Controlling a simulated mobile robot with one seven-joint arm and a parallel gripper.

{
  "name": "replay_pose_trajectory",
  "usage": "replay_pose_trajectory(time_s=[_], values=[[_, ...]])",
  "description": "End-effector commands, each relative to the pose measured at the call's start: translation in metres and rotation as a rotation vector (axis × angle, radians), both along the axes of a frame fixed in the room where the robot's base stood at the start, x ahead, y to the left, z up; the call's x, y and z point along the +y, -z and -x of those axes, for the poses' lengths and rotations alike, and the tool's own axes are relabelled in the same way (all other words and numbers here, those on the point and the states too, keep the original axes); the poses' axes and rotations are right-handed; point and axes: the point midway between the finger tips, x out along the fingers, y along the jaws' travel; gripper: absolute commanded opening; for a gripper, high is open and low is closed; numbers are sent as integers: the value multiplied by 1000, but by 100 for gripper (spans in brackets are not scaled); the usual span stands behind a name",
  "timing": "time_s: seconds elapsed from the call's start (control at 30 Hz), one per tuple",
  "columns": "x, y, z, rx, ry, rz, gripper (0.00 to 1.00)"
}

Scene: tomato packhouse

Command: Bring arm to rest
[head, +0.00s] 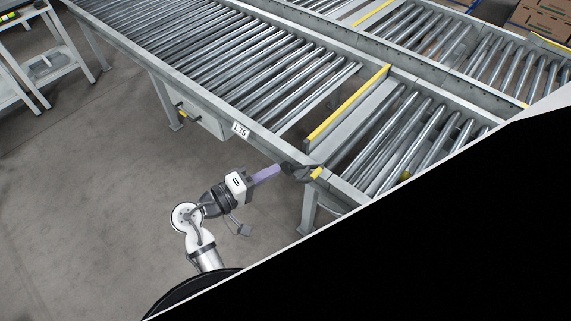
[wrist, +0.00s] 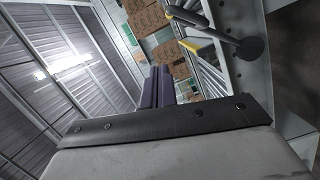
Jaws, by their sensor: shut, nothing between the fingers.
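My arm is partly extended in the head view, with its white and grey links over the floor in front of the conveyor. My gripper (head: 277,169) points right toward the conveyor's near edge. Its purple fingers are shut together with nothing between them, and they also show in the wrist view (wrist: 160,76). In the head view the fingertips appear close to a black lever with a yellow part (head: 300,173) at the conveyor edge; I cannot tell there whether they touch. In the wrist view the lever (wrist: 225,37) is apart from the fingers, to their right.
The roller conveyor (head: 200,77) runs across the upper head view, with a yellow-topped plate (head: 347,107) across it and a label L35 (head: 240,130) on its side rail. A shelf stand (head: 48,68) is at upper left. Bare floor lies left of my arm. Cardboard boxes (wrist: 146,18) are beyond.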

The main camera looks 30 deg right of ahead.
Motion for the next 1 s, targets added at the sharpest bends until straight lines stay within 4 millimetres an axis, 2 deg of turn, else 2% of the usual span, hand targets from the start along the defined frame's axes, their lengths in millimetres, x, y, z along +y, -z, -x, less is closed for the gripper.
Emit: replay_pose_trajectory(time_s=[0.1, 0.2, 0.77, 0.87, 0.97, 1.0], values=[[13, -2, 1, 0, -2, -1, 0], [17, -3, 2, -1, 0, 0, 0], [18, -3, 2, -3, -2, -1, 0], [25, -8, -10, -24, -52, -13, 0], [48, -23, -42, -90, -198, -49, 0], [63, -32, -59, -130, -282, -69, 0]])
